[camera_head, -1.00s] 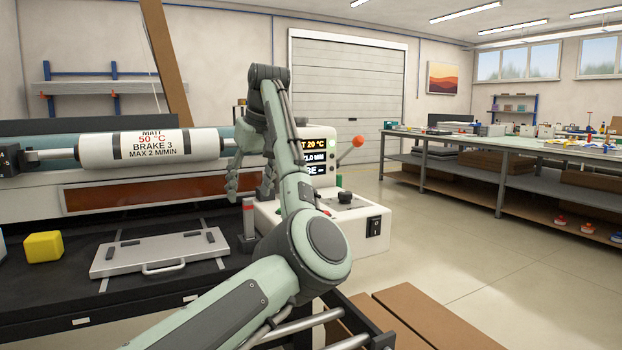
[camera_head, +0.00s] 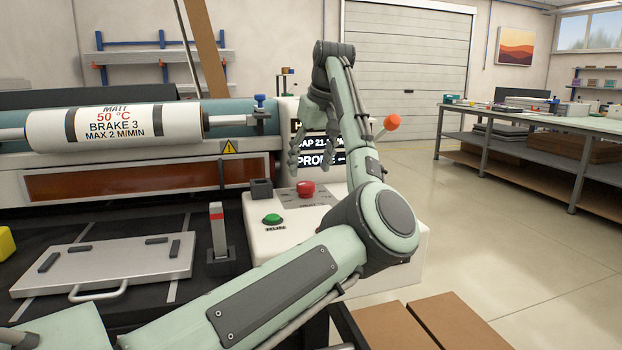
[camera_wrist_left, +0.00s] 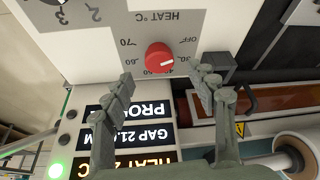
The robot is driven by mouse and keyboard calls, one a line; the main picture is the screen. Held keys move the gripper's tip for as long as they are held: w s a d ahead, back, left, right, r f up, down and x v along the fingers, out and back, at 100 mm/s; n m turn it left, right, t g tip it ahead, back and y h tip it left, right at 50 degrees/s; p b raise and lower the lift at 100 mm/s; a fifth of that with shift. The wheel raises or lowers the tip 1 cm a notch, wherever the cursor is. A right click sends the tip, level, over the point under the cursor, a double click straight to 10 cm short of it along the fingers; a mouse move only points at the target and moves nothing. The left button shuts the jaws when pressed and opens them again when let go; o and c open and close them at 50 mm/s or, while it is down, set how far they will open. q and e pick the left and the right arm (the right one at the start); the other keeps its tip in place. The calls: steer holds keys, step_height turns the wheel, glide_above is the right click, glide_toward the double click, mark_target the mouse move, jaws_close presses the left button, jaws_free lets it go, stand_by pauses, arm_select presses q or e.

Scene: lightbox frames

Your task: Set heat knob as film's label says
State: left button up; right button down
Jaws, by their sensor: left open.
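The film roll (camera_head: 120,122) lies across the machine at left in the head view; its label reads MATT, 50 °C, BRAKE 3, MAX 2 M/MIN. The red heat knob (camera_head: 305,189) sits on the white control box in the head view. In the wrist view the knob (camera_wrist_left: 160,57) shows upside down on a HEAT °C dial with OFF, 60 and 70 legible; its white mark points rightward, the number there unclear. My left gripper (camera_head: 309,148) is open and empty; in the wrist view its fingers (camera_wrist_left: 163,79) are spread either side below the knob, apart from it. My right gripper is out of view.
A green button (camera_head: 272,220) is in front of the knob, and a dark block (camera_head: 261,189) stands beside it. Display panels (camera_wrist_left: 120,134) read HEAT, GAP and PRO. An orange ball-ended lever (camera_head: 392,122) rises at right. A metal plate (camera_head: 110,262) lies at left.

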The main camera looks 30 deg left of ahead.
mark_target(306, 183)
arm_select(q)
steer(key=x, duration=0.4)
steer(key=shift+f, duration=0.1)
steer(key=shift+w+a+f, duration=0.1)
steer(key=shift+a+f, duration=0.05)
steer(key=shift+f, duration=0.25)
steer(key=c, duration=1.2)
steer(key=shift+o, duration=0.2)
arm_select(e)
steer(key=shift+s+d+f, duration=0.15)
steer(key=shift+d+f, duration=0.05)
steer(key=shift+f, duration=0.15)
